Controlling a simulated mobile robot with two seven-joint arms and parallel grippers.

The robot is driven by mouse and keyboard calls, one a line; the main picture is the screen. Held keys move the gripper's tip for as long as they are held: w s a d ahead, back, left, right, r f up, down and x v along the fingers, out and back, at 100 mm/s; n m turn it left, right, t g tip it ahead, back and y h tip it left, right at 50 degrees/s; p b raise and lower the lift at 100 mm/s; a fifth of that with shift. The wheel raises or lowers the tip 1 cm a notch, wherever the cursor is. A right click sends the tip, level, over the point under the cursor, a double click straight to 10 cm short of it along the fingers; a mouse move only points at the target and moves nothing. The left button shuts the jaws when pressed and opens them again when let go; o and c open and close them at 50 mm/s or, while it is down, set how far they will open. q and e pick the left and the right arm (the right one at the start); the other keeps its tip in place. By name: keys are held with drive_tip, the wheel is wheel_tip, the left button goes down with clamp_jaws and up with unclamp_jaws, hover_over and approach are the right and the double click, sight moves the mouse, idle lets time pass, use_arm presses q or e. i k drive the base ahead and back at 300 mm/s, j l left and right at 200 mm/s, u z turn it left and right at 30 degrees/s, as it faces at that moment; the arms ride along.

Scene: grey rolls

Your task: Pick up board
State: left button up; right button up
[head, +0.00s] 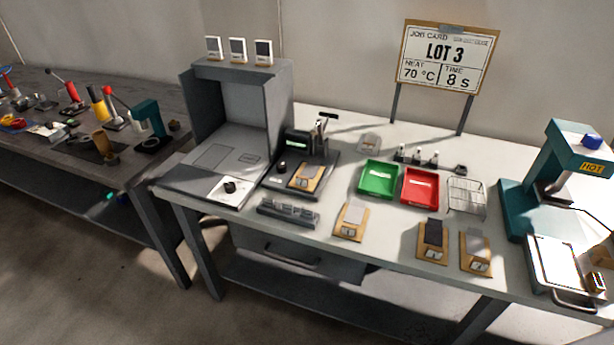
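Several small tan boards with grey or dark pads are in the head view. One board (307,178) lies on the dark fixture (275,184) left of centre. Another board (350,221) with a light pad lies near the front of the white table. A board (432,241) with a dark pad and a board (475,252) with a grey pad lie side by side further right. I cannot tell which one the task means. Neither of my grippers shows in the view.
A green tray (378,179) and a red tray (420,187) stand behind the boards. A teal press marked HOT (565,150) and a metal tray (556,262) are at right. A grey booth (237,105) stands at left. A job card (446,55) stands at the back.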

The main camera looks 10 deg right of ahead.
sight(306, 178)
drive_tip(key=i+j+z, duration=0.45)
drive_tip(key=j, duration=0.2)
drive_tip(key=i+j+z, duration=0.2)
drive_tip(key=j, duration=0.15)
drive_tip(key=i+j+z, duration=0.25)
drive_tip(key=j, duration=0.15)
drive_tip(key=k, duration=0.1)
